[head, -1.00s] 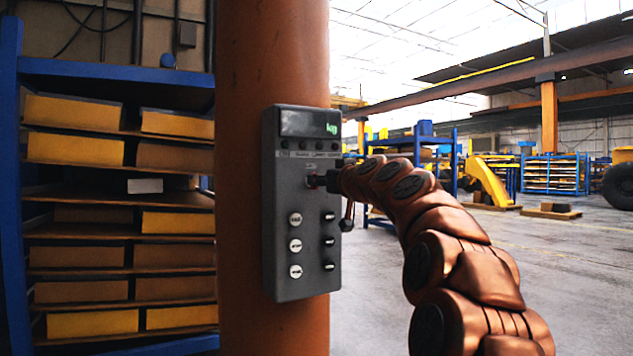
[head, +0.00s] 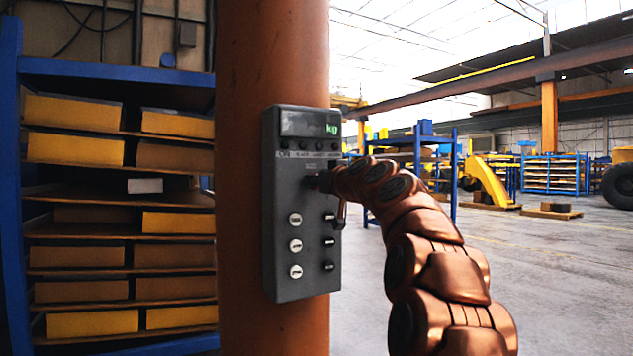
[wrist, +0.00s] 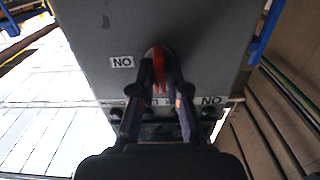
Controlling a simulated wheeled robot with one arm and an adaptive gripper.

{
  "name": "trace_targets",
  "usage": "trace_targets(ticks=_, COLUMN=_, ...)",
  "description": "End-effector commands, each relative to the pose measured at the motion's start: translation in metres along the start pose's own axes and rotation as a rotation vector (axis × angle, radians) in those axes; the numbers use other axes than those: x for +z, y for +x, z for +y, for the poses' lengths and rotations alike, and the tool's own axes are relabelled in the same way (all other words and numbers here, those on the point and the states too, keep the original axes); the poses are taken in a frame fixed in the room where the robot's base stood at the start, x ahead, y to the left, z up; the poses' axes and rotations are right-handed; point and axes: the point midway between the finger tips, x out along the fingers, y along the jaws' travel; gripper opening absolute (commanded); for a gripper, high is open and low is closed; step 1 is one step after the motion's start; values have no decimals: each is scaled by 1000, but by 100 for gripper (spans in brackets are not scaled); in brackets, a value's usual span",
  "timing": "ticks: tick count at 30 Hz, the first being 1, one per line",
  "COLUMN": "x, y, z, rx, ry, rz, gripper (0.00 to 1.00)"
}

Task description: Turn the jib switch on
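The grey control box (head: 285,215) is fixed to the front of the orange column in the head view. The red switch handle (wrist: 161,72) shows between the fingertips of my gripper (wrist: 162,82) in the wrist view, against the grey face of the box (wrist: 210,50). The fingers straddle the handle; whether they press on it is unclear. The wrist view is upside down, with an "ON" label on either side of the handle. In the head view my gripper (head: 318,182) reaches the box's upper middle and hides the switch.
The orange column (head: 250,70) stands behind the box. The box has a display (head: 310,124) with green "kg" and several round buttons (head: 296,245) below the switch. A blue shelf rack (head: 10,200) with yellow bins is at left. Open floor (head: 560,270) lies at right.

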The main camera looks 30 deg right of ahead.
Motion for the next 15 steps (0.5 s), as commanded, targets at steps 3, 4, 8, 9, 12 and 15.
trace_targets(ticks=3, x=0, y=0, z=0, rx=0, ry=0, rz=0, gripper=0)
trace_targets(ticks=4, x=0, y=0, z=0, rx=0, ry=0, rz=0, gripper=0)
trace_targets(ticks=8, x=0, y=0, z=0, rx=0, ry=0, rz=0, gripper=0)
trace_targets(ticks=9, x=0, y=0, z=0, rx=0, ry=0, rz=0, gripper=0)
trace_targets(ticks=12, x=0, y=0, z=0, rx=0, ry=1, rz=0, gripper=0)
trace_targets(ticks=15, x=-1, y=0, z=0, rx=0, ry=10, rz=0, gripper=0)
